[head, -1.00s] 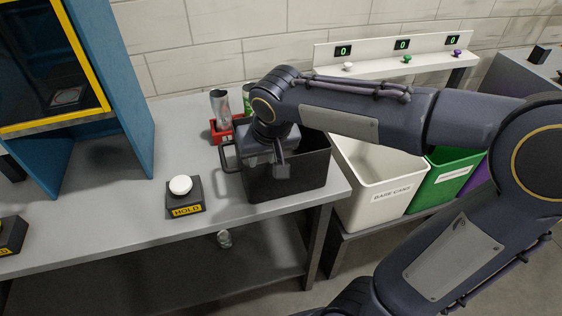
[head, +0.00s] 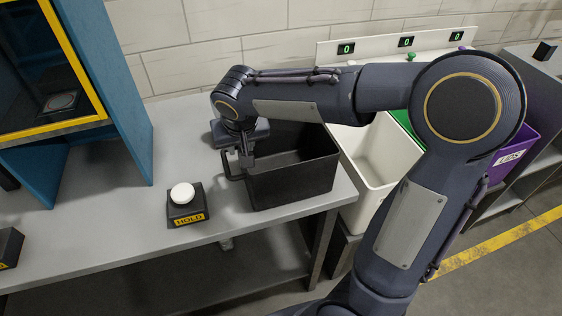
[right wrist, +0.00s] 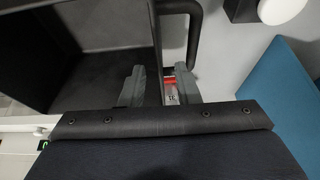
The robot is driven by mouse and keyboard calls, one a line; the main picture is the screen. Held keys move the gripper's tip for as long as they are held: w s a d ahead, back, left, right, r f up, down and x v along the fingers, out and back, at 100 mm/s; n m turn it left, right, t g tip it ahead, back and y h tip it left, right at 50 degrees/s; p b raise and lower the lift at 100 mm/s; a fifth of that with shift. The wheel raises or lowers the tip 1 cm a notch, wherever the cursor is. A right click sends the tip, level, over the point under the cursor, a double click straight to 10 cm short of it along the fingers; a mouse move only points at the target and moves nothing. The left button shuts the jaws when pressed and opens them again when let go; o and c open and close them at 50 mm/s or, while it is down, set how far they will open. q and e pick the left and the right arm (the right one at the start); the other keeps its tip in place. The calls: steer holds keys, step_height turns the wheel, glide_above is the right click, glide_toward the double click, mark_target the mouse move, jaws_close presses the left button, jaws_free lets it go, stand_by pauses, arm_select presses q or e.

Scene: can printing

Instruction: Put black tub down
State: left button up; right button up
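The black tub (head: 290,180) stands upright at the right end of the grey table, and the part of its inside that shows is empty. Its handle (head: 231,167) is on the left side. My right gripper (head: 246,158) is at the tub's left rim, near the handle. In the right wrist view the two fingers (right wrist: 160,85) are spread apart, one over the tub's inside (right wrist: 105,75) and one outside its wall. The handle (right wrist: 194,35) lies beyond the outer finger, not between the fingers. My left gripper is not in view.
A HOLD button box (head: 187,208) with a white button stands left of the tub. A blue cabinet (head: 125,110) is further left. A white bin (head: 375,165) and a purple bin (head: 518,150) are to the right. Bare table (head: 110,235) lies in front.

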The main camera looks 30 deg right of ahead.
steer(key=x, duration=0.5)
steer(key=shift+s+f+p, duration=0.15)
steer(key=shift+f+p, duration=0.1)
steer(key=shift+p, duration=0.1)
steer(key=shift+c, duration=0.3)
jaws_close()
stand_by(0.7)
